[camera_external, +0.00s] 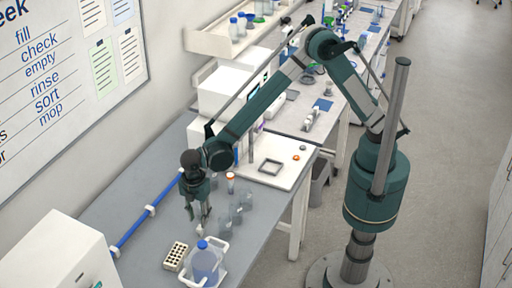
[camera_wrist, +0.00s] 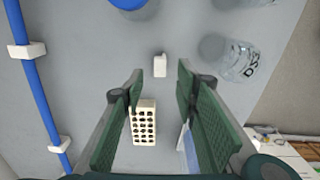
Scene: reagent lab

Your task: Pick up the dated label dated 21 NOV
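My gripper (camera_external: 197,214) points down over the grey bench, and its two fingers are spread in the wrist view (camera_wrist: 159,88) with nothing between the tips. A small white upright piece (camera_wrist: 160,66) stands on the bench just beyond the gap between the fingertips. It shows as a small white spot below the gripper in the external view (camera_external: 200,229). No date can be read on it, so I cannot tell whether it is the 21 NOV label. The gripper looks apart from it.
A cream tube rack (camera_wrist: 143,123) lies partly behind the left finger. A blue-lidded jug (camera_external: 205,262) stands beside the rack. Clear beakers (camera_wrist: 240,60) stand to the right. A blue rail (camera_external: 145,215) runs along the wall side. The bench left of the white piece is clear.

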